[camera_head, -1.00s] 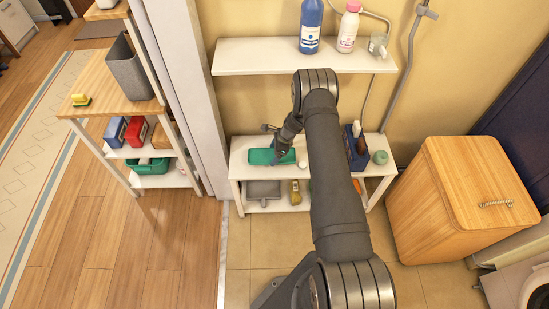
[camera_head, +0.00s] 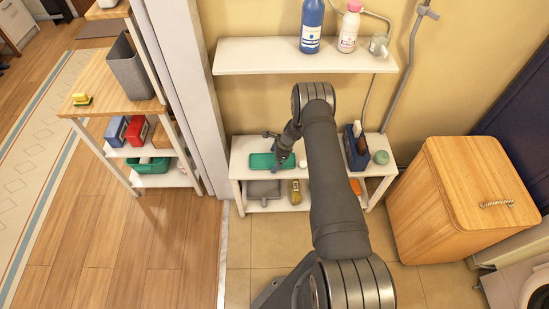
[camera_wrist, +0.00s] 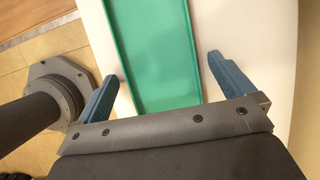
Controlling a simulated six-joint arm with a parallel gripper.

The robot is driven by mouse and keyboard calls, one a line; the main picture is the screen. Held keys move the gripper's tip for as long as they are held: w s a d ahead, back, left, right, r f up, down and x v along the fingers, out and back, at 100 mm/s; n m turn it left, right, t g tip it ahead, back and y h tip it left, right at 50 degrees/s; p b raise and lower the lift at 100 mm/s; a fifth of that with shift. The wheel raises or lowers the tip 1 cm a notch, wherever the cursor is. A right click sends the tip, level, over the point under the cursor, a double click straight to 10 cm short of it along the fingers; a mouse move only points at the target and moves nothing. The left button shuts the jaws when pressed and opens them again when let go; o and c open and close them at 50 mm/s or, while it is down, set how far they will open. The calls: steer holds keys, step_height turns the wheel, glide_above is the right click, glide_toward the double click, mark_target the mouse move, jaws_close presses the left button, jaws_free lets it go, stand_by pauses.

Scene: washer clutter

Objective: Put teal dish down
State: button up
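The teal dish (camera_head: 262,161) is a shallow, long tray lying flat on the white top of the low bench (camera_head: 238,172). In the wrist view the dish (camera_wrist: 150,45) runs between my two blue fingers, with white surface showing beside it. My gripper (camera_wrist: 165,68) is open, and a gap shows between the right finger and the dish's edge. The left finger is close to the dish's other edge; I cannot tell if it touches. In the head view my gripper (camera_head: 284,157) is small and sits over the dish's right part.
A dark blue caddy (camera_head: 355,147) and a green round item (camera_head: 381,157) stand on the bench's right end. A wall shelf (camera_head: 300,57) with bottles hangs above. A wooden hamper (camera_head: 465,200) stands right, and a shelving unit (camera_head: 120,90) left.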

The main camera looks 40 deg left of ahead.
mark_target(274, 161)
steer(key=v, duration=1.2)
steer(key=shift+r, duration=0.2)
steer(key=shift+f, duration=0.1)
steer(key=x, duration=1.2)
steer(key=shift+s+f, duration=0.1)
steer(key=shift+f, duration=0.05)
step_height(274, 161, up, 2)
steer(key=shift+r, duration=0.6)
